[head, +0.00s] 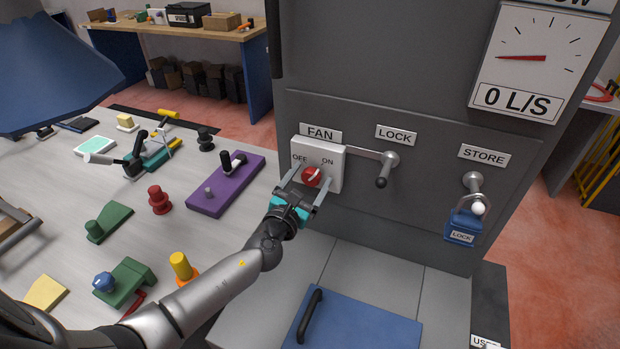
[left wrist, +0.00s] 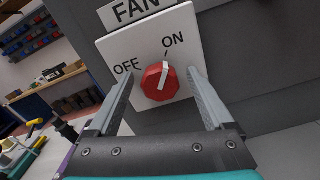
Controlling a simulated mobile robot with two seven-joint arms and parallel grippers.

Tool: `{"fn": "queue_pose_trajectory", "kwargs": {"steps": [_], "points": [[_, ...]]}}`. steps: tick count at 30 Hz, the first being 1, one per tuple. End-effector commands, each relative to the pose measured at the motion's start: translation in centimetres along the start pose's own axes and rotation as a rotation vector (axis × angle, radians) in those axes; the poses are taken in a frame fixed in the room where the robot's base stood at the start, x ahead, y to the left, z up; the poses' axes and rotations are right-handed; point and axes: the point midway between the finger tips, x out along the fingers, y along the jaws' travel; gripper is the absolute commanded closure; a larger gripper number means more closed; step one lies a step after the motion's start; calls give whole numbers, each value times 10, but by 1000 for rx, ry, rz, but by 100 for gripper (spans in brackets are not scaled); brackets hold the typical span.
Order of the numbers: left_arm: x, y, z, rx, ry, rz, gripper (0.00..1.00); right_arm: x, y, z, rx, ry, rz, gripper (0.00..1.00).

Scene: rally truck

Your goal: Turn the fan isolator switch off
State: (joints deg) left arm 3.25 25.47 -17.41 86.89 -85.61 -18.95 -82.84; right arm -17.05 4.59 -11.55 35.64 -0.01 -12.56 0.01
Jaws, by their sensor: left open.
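The fan isolator switch is a white box (head: 330,158) labelled FAN on the grey cabinet front. Its red round knob (head: 311,176) has a white pointer, with OFF at left and ON at right. In the left wrist view the knob (left wrist: 159,82) shows its pointer directed up toward ON. My left gripper (head: 307,184) is open in front of the box, one finger on each side of the knob. In the left wrist view the fingers stand apart from the knob, with gaps on both sides. My right gripper is not in view.
A LOCK lever (head: 383,172) and a STORE hook (head: 474,184) with a blue padlock (head: 463,226) are to the right. The dial (head: 537,62) reads 0 L/S. A blue lid (head: 360,325) lies below. A purple block (head: 228,184) and other parts crowd the left table.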

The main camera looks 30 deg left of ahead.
Motion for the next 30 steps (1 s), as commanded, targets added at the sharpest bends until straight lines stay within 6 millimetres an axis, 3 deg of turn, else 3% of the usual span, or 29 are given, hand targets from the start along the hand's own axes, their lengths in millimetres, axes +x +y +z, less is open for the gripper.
{"fn": "queue_pose_trajectory", "kwargs": {"steps": [9, 30], "points": [[2, 0, 0, -1, 0, 0, 15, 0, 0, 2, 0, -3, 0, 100], [2, 0, 0, 0, 0, 0, 93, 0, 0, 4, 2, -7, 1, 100]]}}
